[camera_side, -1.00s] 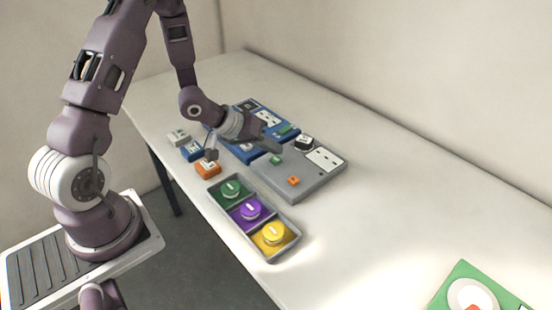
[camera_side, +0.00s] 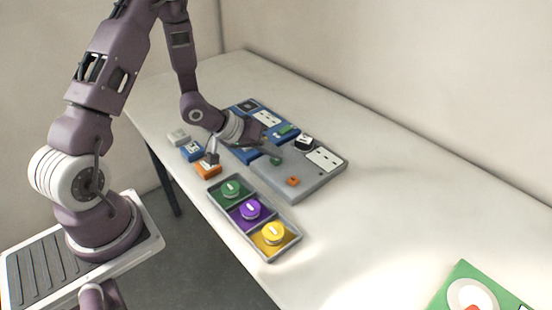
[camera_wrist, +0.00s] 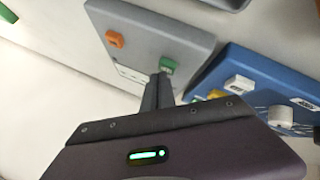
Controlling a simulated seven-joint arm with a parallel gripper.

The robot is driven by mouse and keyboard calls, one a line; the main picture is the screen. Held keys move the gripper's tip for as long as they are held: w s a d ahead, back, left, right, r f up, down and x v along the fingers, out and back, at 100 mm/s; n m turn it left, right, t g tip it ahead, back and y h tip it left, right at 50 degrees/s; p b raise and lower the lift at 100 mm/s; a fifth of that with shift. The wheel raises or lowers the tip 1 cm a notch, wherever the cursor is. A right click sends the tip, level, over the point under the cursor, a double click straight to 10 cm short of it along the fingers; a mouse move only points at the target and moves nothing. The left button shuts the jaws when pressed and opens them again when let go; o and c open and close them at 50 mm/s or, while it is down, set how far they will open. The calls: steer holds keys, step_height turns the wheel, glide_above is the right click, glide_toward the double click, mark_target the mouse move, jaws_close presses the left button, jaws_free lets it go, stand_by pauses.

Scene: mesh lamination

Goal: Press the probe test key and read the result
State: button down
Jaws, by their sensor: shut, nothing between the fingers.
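A grey panel (camera_side: 325,178) lies on the table with a small green key (camera_side: 276,160) and an orange key (camera_side: 293,181). I cannot read which key is the probe test key. My gripper (camera_side: 277,152) is shut and empty, its fingertips just over the green key in the side view. In the wrist view my fingertips (camera_wrist: 159,76) are right beside the green key (camera_wrist: 167,65); I cannot tell whether they touch it. The orange key (camera_wrist: 115,39) is clear of them. The panel's white slotted plate (camera_side: 324,159) shows no readable result.
A blue panel (camera_wrist: 268,72) with several small parts adjoins the grey one. A black-sided knob (camera_side: 304,143) stands on the grey panel. A tray (camera_side: 286,251) holds green, purple and yellow round pieces. Small white, blue and orange blocks (camera_side: 207,170) sit left. A green board (camera_side: 459,275) lies front right.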

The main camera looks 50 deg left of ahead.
mark_target(272, 160)
steer(key=shift+f, duration=0.3)
steer(key=shift+r, duration=0.1)
stand_by(0.4)
steer(key=shift+r, duration=0.8)
steer(key=shift+r, duration=2.5)
